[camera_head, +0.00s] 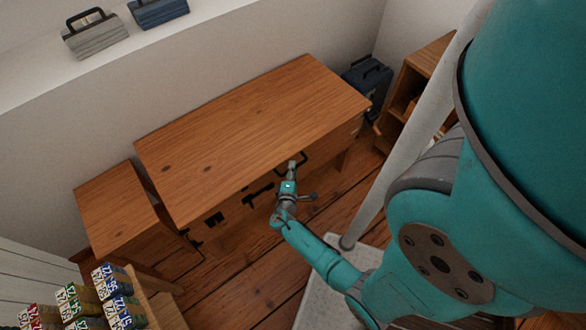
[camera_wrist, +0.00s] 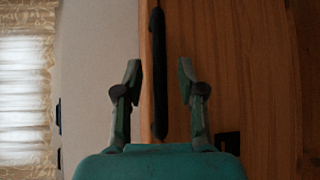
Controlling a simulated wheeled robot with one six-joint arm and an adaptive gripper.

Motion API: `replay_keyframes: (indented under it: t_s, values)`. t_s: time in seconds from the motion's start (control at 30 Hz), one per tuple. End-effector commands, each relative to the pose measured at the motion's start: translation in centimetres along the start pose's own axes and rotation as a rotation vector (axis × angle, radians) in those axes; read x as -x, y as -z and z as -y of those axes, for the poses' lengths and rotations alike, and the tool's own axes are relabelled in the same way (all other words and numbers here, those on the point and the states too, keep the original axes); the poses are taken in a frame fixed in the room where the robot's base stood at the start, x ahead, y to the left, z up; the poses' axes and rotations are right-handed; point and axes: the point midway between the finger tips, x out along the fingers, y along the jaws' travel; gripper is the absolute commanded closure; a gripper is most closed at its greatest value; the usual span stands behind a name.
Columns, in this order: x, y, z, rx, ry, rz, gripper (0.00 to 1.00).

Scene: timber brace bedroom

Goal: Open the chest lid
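The wooden chest (camera_head: 250,120) stands against the wall with its lid shut. Black fittings (camera_head: 258,195) show on its front. My gripper (camera_head: 292,165) is at the front edge of the lid, right of the middle, beside a black handle (camera_head: 303,158). In the wrist view my gripper (camera_wrist: 159,75) is open, with one finger on each side of the long black handle (camera_wrist: 158,30). Gaps show between the handle and both fingers. The wood of the chest (camera_wrist: 225,60) fills the right half of that view. How deep the fingers reach around the handle is not clear.
A lower wooden cabinet (camera_head: 115,205) stands left of the chest. A dark case (camera_head: 368,80) and a wooden shelf unit (camera_head: 415,80) stand to the right. Several colourful boxes (camera_head: 100,300) are at the lower left. The wooden floor (camera_head: 240,280) in front is mostly clear.

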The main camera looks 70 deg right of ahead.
Motion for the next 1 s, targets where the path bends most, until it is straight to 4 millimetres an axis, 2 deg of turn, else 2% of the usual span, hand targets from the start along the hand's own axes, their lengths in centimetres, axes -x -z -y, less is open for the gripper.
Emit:
replay_keyframes:
  t_s: [0.13, 0.4, 0.43, 0.57, 0.6, 1.0]
  values:
    - [-0.67, -0.05, 0.03, 0.000, 0.001, 0.000, 0.61]
    - [-0.76, -0.03, 0.02, 0.000, 0.001, -0.001, 0.61]
    - [-0.76, -0.03, 0.02, 0.000, 0.001, -0.001, 0.63]
    - [-0.75, -0.03, 0.02, 0.000, 0.001, -0.001, 0.96]
    - [-0.75, -0.03, 0.03, 0.000, 0.001, -0.001, 1.00]
    - [-0.69, -0.09, -0.36, 0.004, 0.005, 0.000, 1.00]
